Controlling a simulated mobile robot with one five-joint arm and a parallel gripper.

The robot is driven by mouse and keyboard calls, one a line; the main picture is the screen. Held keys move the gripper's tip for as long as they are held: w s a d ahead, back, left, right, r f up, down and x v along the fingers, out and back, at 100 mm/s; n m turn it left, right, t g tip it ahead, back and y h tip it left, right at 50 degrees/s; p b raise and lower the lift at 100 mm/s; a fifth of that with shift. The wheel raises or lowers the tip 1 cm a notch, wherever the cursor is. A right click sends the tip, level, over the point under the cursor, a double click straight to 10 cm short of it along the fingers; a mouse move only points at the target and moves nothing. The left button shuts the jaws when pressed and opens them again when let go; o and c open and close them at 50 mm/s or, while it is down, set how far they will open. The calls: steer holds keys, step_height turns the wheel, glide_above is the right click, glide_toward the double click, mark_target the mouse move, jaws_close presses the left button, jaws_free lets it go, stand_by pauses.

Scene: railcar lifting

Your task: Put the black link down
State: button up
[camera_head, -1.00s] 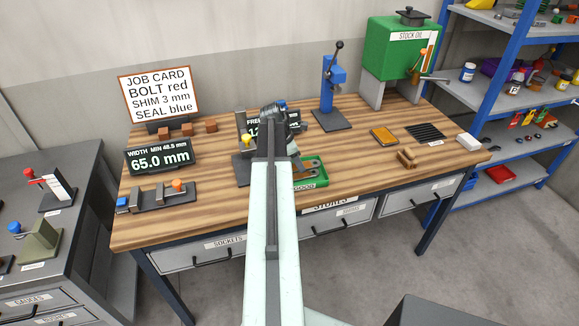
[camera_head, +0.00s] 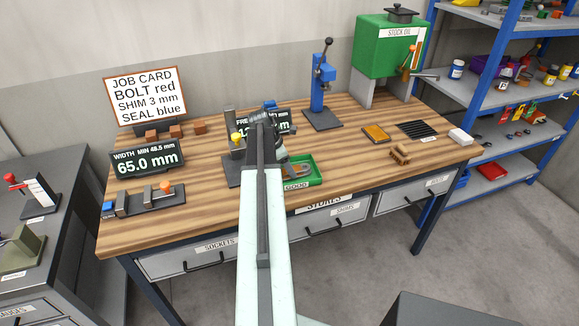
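My arm reaches over the wooden workbench (camera_head: 190,222), and my gripper (camera_head: 268,116) is at its far end, above the middle of the bench. The arm hides most of the gripper, so I cannot see whether its fingers are open or shut. I cannot clearly make out the black link. A dark grey piece (camera_head: 283,158) shows just right of the arm, by the green tray (camera_head: 316,180) labelled GOOD; I cannot tell what it is. The tray is partly hidden by the arm.
A dark fixture with a yellow knob (camera_head: 237,137) and a display stand beside my gripper. A blue press (camera_head: 320,88) and green STOCK OIL tank (camera_head: 383,48) stand behind right. A 65.0 mm display (camera_head: 147,159) is left. Bare wood lies at front left.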

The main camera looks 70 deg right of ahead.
steer(key=shift+r, duration=0.1)
steer(key=shift+r+p, duration=0.2)
steer(key=shift+p, duration=0.1)
steer(key=p+v, duration=1.1)
steer(key=v, duration=0.1)
steer(key=shift+f, duration=0.1)
